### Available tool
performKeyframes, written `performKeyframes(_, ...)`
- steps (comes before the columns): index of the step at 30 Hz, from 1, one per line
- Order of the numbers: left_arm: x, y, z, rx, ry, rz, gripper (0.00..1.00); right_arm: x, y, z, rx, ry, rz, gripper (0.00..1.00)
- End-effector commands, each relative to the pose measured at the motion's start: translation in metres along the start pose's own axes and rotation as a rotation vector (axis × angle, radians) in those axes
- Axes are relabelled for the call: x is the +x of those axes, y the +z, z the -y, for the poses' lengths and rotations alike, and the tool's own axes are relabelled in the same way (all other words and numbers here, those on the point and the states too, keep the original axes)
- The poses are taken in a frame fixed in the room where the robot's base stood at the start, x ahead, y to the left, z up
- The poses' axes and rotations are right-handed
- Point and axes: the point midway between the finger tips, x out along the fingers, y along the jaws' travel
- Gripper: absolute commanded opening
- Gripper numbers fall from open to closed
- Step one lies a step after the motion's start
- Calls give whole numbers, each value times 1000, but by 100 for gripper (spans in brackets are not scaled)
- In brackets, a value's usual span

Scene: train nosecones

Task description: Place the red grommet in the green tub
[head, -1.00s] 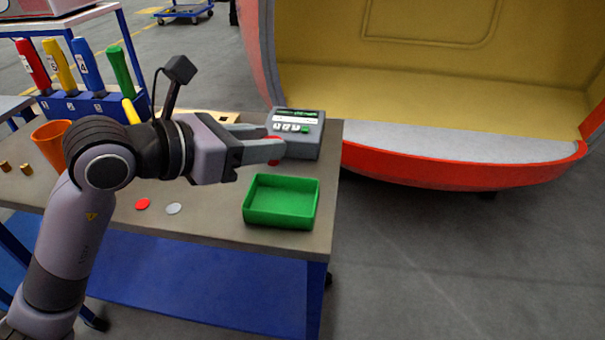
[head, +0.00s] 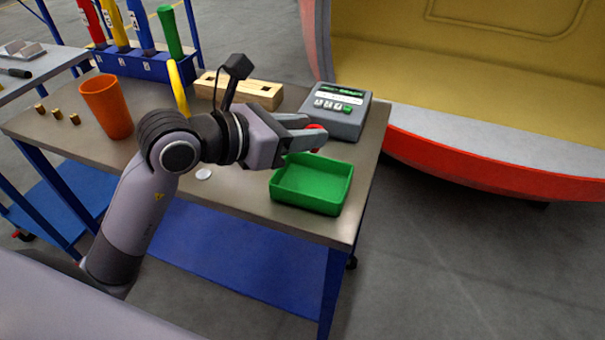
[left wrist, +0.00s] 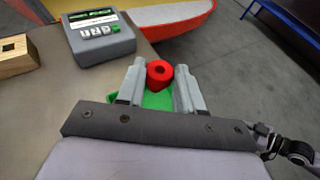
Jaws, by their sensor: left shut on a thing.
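The red grommet (left wrist: 159,73) is a short red ring held between the fingertips of my left gripper (left wrist: 161,84), which is shut on it. In the head view the grommet (head: 316,136) shows at the tips of my left gripper (head: 304,136), raised above the table. The green tub (head: 310,186) is an open, empty-looking rectangular tray near the table's front right edge. The gripper is above its back edge. In the left wrist view the tub (left wrist: 156,101) shows partly below the grommet, mostly hidden by the gripper. My right gripper is not in view.
A grey device with buttons (head: 337,112) stands just behind the tub. An orange cup (head: 106,106), a wooden block (head: 240,91) and a grey-white disc (head: 203,174) are on the table (head: 235,196). Several coloured handles stand in a blue rack (head: 135,66).

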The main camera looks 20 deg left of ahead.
Motion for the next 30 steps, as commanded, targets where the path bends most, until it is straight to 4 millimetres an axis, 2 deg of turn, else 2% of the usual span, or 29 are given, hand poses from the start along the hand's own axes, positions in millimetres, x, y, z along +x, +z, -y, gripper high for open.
performKeyframes(1,5,-15,0,-5,-1,-6,8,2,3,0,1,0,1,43)
performKeyframes(3,10,-28,0,-3,-2,-3,8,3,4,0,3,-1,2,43)
performKeyframes(11,18,-50,0,-1,-1,-1,8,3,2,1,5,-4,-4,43)
performKeyframes(18,30,-82,0,-1,-1,-2,8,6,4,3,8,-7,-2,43)
performKeyframes(30,32,-86,0,1,-1,1,8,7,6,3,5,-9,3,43)
